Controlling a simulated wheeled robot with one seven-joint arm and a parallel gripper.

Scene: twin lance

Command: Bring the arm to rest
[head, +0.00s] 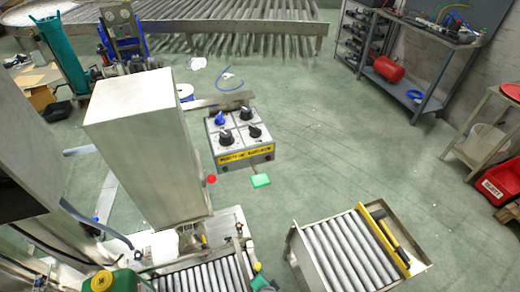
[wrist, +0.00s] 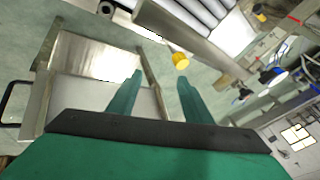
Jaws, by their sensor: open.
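My gripper (wrist: 159,77) shows in the wrist view with its two teal fingers spread apart. The gap between the fingertips is empty, with a metal surface and green floor behind it. A yellow round cap (wrist: 181,61) shows beyond the right fingertip, apart from it as far as I can tell. In the head view I cannot clearly make out the gripper.
In the head view, a control box (head: 240,150) with several knobs stands near the middle. A short roller conveyor (head: 297,262) stands at bottom right. A workbench (head: 440,35) and red bin (head: 500,184) are at right. Green floor (head: 350,140) between is mostly clear.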

